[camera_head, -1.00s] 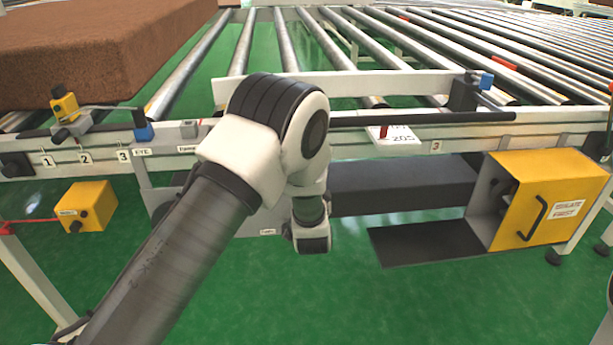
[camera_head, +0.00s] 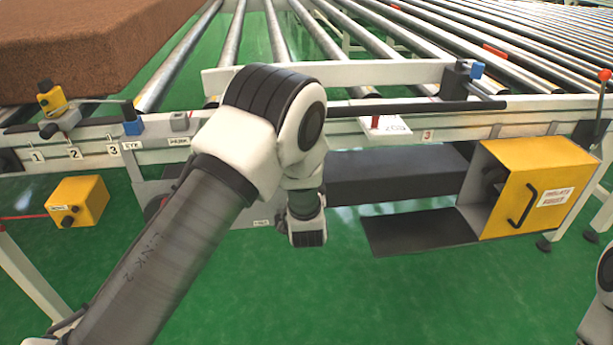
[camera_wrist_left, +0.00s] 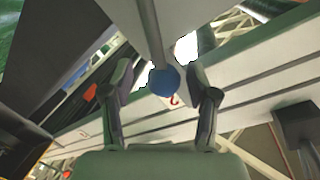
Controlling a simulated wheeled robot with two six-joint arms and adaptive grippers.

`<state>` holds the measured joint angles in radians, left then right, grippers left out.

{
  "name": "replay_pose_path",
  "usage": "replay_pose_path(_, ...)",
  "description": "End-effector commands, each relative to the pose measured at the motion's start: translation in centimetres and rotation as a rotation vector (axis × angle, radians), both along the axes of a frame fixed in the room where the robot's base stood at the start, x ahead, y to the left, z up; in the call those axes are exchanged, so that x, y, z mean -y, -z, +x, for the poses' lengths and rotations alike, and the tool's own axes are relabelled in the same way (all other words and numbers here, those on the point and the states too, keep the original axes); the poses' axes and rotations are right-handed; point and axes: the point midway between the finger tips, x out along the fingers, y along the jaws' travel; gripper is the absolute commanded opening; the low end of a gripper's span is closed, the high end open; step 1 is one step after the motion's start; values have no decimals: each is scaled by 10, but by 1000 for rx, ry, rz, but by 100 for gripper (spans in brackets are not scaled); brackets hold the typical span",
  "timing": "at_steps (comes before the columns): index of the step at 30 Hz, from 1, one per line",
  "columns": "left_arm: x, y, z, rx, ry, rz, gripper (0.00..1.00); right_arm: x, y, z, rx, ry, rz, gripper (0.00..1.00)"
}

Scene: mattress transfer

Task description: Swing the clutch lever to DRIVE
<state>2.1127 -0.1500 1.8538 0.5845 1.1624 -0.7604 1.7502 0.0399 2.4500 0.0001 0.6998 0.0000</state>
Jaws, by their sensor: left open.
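My left gripper (camera_wrist_left: 160,78) is open in the left wrist view, with a finger on each side of a blue round knob (camera_wrist_left: 164,81). A pale bar runs up from the knob; I cannot tell whether the fingers touch it. In the head view my left arm covers this gripper and the middle of the conveyor's front. A red-knobbed lever (camera_head: 604,75) stands upright at the right edge. I cannot read a DRIVE mark or tell which lever is the clutch. My right gripper is out of view; only part of my right arm shows at the lower right.
A brown mattress (camera_head: 85,45) lies at the upper left by the roller conveyor (camera_head: 270,40). A yellow housing (camera_head: 540,185) with a black handle stands on the right, a small yellow box (camera_head: 78,200) on the left. Green floor in front is clear.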

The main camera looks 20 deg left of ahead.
Motion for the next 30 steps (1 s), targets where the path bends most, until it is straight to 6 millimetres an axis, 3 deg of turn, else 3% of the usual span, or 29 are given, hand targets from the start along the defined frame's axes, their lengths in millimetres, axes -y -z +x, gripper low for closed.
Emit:
replay_pose_path(10, 27, -9, -55, -1, 5, 3, 59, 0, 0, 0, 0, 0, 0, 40)
replay_pose_path(25, 29, -10, -61, -1, 2, 0, 59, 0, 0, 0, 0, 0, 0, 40)
replay_pose_path(28, 26, 6, -65, -27, -3, -3, 59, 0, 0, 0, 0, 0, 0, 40)
replay_pose_path(30, 15, 34, -76, -80, -27, -17, 59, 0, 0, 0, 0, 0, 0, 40)
